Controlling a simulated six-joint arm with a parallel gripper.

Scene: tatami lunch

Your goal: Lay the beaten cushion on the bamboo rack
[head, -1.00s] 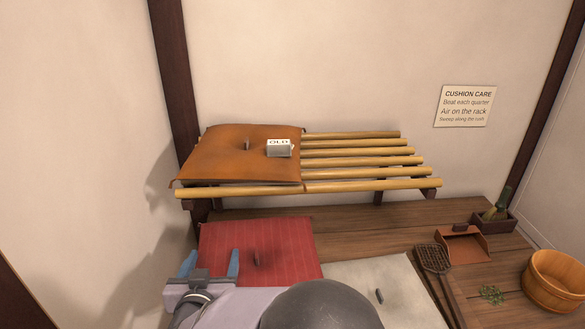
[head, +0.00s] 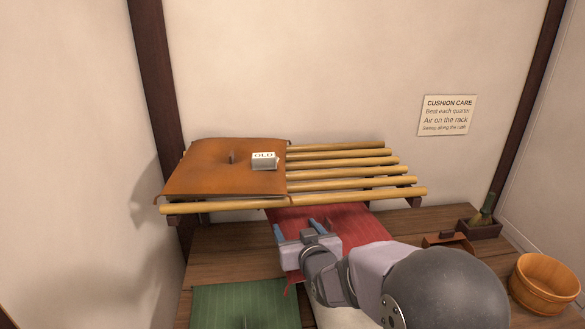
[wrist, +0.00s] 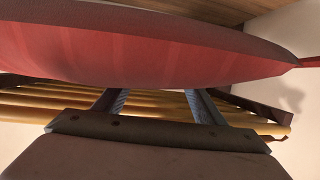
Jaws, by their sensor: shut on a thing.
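The red cushion (head: 345,222) is in my gripper (head: 296,228), just in front of and lower than the bamboo rack's front pole in the head view. In the wrist view the red cushion (wrist: 150,48) spans the top of the picture, at the tips of my gripper's fingers (wrist: 157,97). The exact grip is hidden there by the cushion. The bamboo rack (head: 355,193) has bare poles on its right half. An orange cushion (head: 210,180) with a small block marked OLD (head: 264,161) lies on its left half. The rack's poles (wrist: 60,112) also show in the wrist view.
A green cushion (head: 245,305) lies on the wooden floor at the front. A pale cushion (head: 328,312) is mostly hidden behind my arm. A dustpan (head: 449,241), a box with a brush (head: 482,226) and a wooden tub (head: 545,284) stand right. A sign hangs on the wall.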

